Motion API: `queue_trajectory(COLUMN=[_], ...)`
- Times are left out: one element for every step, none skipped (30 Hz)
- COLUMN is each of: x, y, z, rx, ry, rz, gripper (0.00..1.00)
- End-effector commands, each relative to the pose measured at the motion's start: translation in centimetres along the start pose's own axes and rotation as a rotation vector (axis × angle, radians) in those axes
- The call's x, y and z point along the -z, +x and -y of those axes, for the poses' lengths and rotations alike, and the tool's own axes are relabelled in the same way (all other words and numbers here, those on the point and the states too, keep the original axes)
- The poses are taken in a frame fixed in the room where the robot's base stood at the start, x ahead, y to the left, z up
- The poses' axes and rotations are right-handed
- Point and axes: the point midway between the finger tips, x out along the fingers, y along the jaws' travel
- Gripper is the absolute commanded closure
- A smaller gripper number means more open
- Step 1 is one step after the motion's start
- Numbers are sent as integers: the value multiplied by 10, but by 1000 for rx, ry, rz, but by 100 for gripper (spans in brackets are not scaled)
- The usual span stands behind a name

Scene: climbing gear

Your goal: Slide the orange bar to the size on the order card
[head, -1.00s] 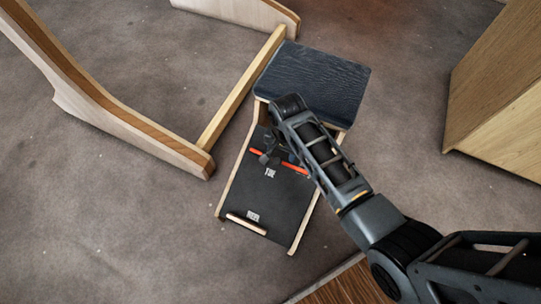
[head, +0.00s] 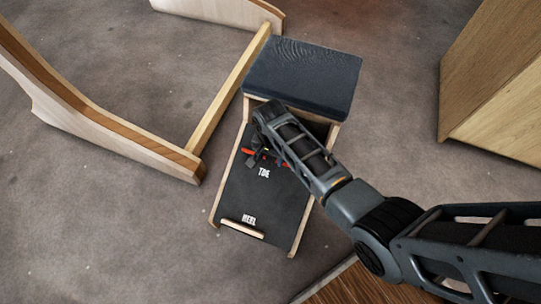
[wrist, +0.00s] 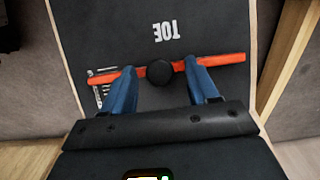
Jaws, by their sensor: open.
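The orange bar (wrist: 222,62) lies across a dark sloped board (wrist: 215,25) just above the white word TOE. A round black knob (wrist: 159,73) sits at its middle. My gripper (wrist: 160,80) is open, its two blue fingers on either side of the knob, apart from it. Small pale scale marks (wrist: 101,88) show by the bar's left end, partly behind a finger. In the head view, my gripper (head: 264,157) is over the orange bar (head: 247,151) and hides part of it. No order card can be made out.
A dark cushioned seat (head: 303,75) is at the board's upper end. A small ledge (head: 242,229) is at the lower end by the word HEEL. A wooden frame (head: 110,132) stands left and a wooden cabinet (head: 495,85) right. Carpet (head: 110,225) is clear at lower left.

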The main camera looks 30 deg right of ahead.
Motion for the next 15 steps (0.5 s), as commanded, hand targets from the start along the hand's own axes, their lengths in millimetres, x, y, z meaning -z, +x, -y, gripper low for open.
queue_trajectory(x=[0, 0, 0, 0, 0, 0, 0, 0, 0, 0, 0, 0, 0, 0, 0], y=[0, 0, 0, 0, 0, 0, 0, 0, 0, 0, 0, 0, 0, 0, 0], z=[0, 0, 0, 0, 0, 0, 0, 0, 0, 0, 0, 0, 0, 0, 0], rx=[0, 0, 0, 0, 0, 0, 0, 0, 0, 0, 0, 0, 0, 0, 0], ry=[0, 0, 0, 0, 0, 0, 0, 0, 0, 0, 0, 0, 0, 0, 0], rz=[0, 0, 0, 0, 0, 0, 0, 0, 0, 0, 0, 0, 0, 0, 0], gripper=[41, 41, 41, 42, 45, 49, 52, 54, 58, 61, 64, 68, 71, 74, 77])
